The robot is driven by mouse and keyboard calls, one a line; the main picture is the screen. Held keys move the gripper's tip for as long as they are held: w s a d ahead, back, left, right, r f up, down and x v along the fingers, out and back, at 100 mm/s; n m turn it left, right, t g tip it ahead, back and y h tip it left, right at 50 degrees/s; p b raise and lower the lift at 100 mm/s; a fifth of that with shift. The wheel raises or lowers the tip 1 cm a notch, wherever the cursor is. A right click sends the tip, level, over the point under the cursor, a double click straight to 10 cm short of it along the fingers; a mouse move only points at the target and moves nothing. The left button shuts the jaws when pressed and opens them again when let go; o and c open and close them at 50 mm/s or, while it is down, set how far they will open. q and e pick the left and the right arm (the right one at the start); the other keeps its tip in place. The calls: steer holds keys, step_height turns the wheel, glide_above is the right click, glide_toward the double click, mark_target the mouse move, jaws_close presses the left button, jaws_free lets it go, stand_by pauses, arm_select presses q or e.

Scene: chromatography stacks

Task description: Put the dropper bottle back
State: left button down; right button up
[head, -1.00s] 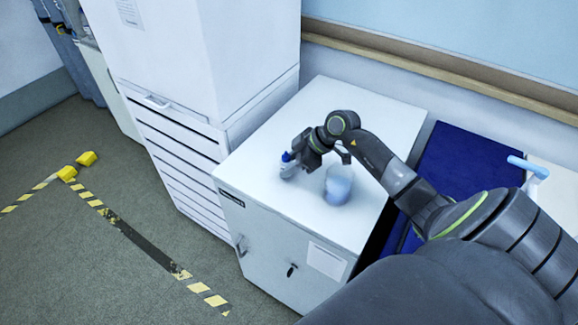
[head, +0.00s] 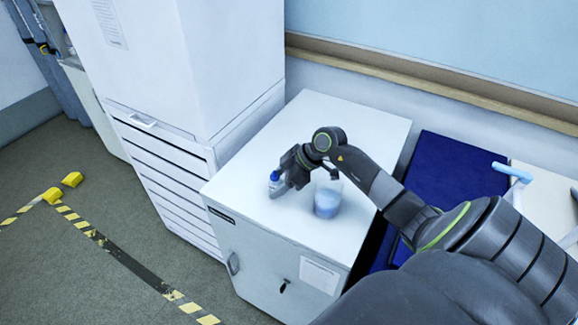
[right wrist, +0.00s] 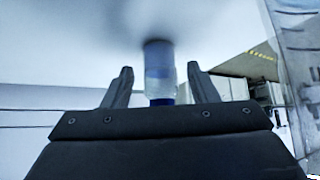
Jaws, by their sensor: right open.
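The dropper bottle (head: 275,181), small and pale with a blue cap, stands upright on the white cabinet top (head: 350,125), near its left edge. My right gripper (head: 283,186) is low over the cabinet, just right of the bottle and close to it. In the right wrist view the bottle (right wrist: 160,72) appears inverted, between the two spread fingers, with a gap on each side. The right gripper is open there (right wrist: 160,85). The bottle's lower part is partly hidden by the gripper in the head view. My left gripper is not in view.
A clear beaker with bluish contents (head: 327,200) stands just right of the gripper, under my forearm. A tall white drawer unit (head: 165,160) rises to the left. A dark blue surface (head: 450,170) lies to the right. The cabinet top's back part is clear.

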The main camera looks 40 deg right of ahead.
steer(key=b+v, duration=0.1)
steer(key=v, duration=1)
steer(key=shift+s+d+r, duration=0.15)
steer(key=shift+s+r, duration=0.05)
steer(key=shift+r, duration=0.05)
stand_by(0.3)
